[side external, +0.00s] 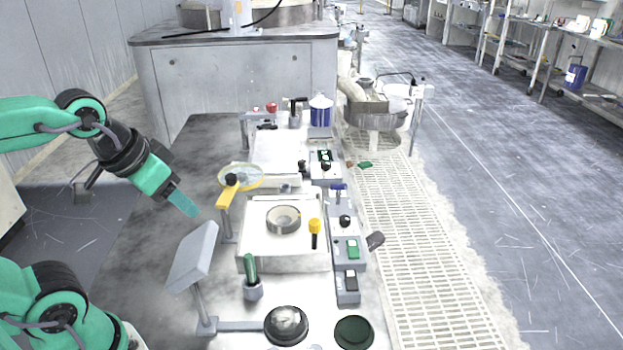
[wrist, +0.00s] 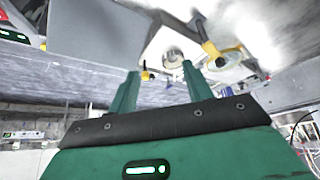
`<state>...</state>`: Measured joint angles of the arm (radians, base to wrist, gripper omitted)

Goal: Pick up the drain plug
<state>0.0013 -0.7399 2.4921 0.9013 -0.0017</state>
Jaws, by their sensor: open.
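My gripper (side external: 188,207) is open and empty, in the air left of the white platen units, with its fingers pointing down and right. In the wrist view its two green fingers (wrist: 160,70) stand apart. I cannot tell for certain which item is the drain plug. A round metal ring-like piece (side external: 283,219) sits on the middle white unit; it also shows beyond the fingers in the wrist view (wrist: 173,58). A dark dome (side external: 286,324) and a dark green disc (side external: 354,332) lie at the front. The gripper touches none of these.
A tilted grey panel on a post (side external: 193,254) and a yellow-rimmed magnifier (side external: 240,178) stand near my gripper. A yellow-topped tool (side external: 314,231), a green-handled tool in a cup (side external: 251,275) and switch boxes (side external: 346,245) surround the middle unit. The dark tabletop at left is clear.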

